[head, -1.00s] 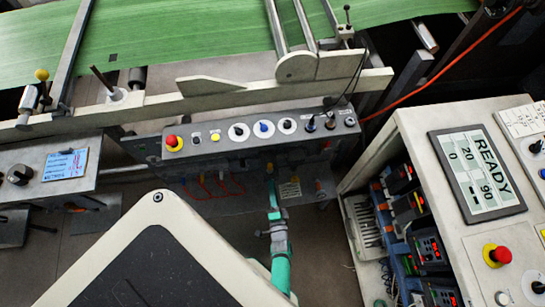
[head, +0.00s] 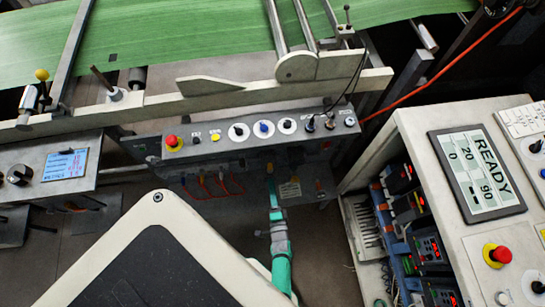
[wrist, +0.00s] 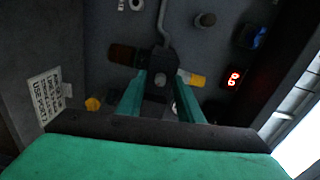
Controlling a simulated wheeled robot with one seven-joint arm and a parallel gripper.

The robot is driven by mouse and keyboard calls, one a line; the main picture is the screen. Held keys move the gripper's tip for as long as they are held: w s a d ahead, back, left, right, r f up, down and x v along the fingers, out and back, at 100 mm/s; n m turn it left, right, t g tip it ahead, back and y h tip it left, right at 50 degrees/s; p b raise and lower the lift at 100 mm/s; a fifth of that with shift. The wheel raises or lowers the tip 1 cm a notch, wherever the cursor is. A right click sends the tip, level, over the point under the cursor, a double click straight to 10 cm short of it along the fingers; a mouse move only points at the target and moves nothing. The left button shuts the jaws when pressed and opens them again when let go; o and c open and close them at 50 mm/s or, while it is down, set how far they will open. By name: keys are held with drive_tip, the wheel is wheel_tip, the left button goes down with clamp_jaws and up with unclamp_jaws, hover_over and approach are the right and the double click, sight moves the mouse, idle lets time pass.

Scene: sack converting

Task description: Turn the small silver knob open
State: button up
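In the wrist view, the two green fingers of my gripper (wrist: 160,98) point forward at a dark panel, with a gap between them. A small greyish knob-like part (wrist: 160,80) shows in that gap, below a bent grey pipe (wrist: 163,25). It may be the small silver knob; the picture is dark, and I cannot tell whether the fingers touch it. In the head view, my gripper (head: 270,188) is below the front of the grey control box, and the knob cannot be made out there.
In the wrist view, a yellow part (wrist: 193,79) and a reddish-brown part (wrist: 123,55) flank the pipe, and a red-lit display (wrist: 234,77) is at right. In the head view, the control box (head: 225,150) overhangs the area, with red cables (head: 203,187) at left and a cabinet (head: 415,130) at right.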

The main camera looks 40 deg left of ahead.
drive_tip(key=v, duration=1)
drive_tip(key=shift+s+d, duration=0.25)
drive_tip(key=shift+d, duration=0.1)
drive_tip(key=s+d+r+n+t+h, duration=0.35)
drive_tip(key=d+r+h, duration=0.25)
drive_tip(key=d+r, duration=0.6)
drive_tip(key=s+d+r+n+h, duration=0.2)
drive_tip(key=r+h, duration=0.1)
drive_tip(key=r, duration=0.8)
drive_tip(key=s+d+r+n+h, duration=0.1)
drive_tip(key=r+h, duration=0.3)
drive_tip(key=r, duration=0.7)
drive_tip(key=shift+s+d+r+n, duration=0.15)
drive_tip(key=shift+s+d+n, duration=0.25)
drive_tip(key=shift+s, duration=0.5)
